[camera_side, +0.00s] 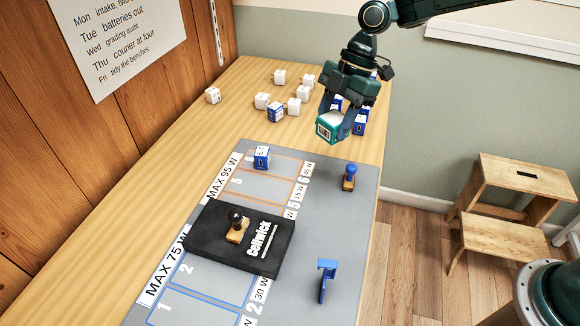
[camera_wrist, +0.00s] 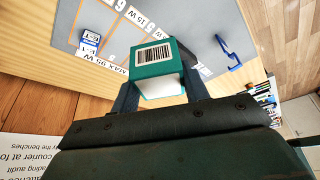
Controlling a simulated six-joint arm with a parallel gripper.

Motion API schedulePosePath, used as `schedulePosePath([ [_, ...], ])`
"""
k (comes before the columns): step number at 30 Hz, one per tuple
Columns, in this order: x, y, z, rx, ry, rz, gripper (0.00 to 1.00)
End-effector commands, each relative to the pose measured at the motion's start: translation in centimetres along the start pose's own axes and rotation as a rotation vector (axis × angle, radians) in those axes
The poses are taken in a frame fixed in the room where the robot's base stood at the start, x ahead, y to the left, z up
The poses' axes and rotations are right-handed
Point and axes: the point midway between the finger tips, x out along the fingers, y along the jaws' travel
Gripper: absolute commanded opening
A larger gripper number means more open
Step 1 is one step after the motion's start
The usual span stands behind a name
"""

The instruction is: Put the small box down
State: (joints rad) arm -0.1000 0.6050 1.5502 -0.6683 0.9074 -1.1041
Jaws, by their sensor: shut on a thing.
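My gripper (camera_side: 341,116) is shut on a small teal and white box (camera_side: 326,127) and holds it up above the far end of the grey mat (camera_side: 330,212). The box has a white label with a barcode. In the wrist view the box (camera_wrist: 155,68) sits between the two fingers of my gripper (camera_wrist: 160,85), barcode face towards the mat side. The mat has numbered, outlined areas with printed wattage labels. The height of the box above the surface is hard to judge.
A blue and white box (camera_side: 262,157) stands on the mat. A black Calwick pad (camera_side: 262,252) carries a black-handled stamp (camera_side: 237,222). A blue-handled stamp (camera_side: 349,176) and a blue stand (camera_side: 326,278) are at the right. Several small boxes (camera_side: 262,100) crowd the wooden table (camera_side: 185,135) behind.

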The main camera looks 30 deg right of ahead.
Motion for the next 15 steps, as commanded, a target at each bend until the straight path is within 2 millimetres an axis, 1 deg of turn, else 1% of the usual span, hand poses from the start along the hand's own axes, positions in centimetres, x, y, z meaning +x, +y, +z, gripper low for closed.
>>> schedulePosePath([
  [1, -0.4, 1.3, 1.0, 0.072, 0.000, 0.032, 0.22],
  [5, -1.3, 4.3, 3.2, 0.265, 0.000, 0.113, 0.22],
  [9, -2.5, 7.3, 5.9, 0.477, 0.000, 0.201, 0.22],
  [15, -4.2, 10.6, 9.4, 0.730, 0.000, 0.305, 0.22],
])
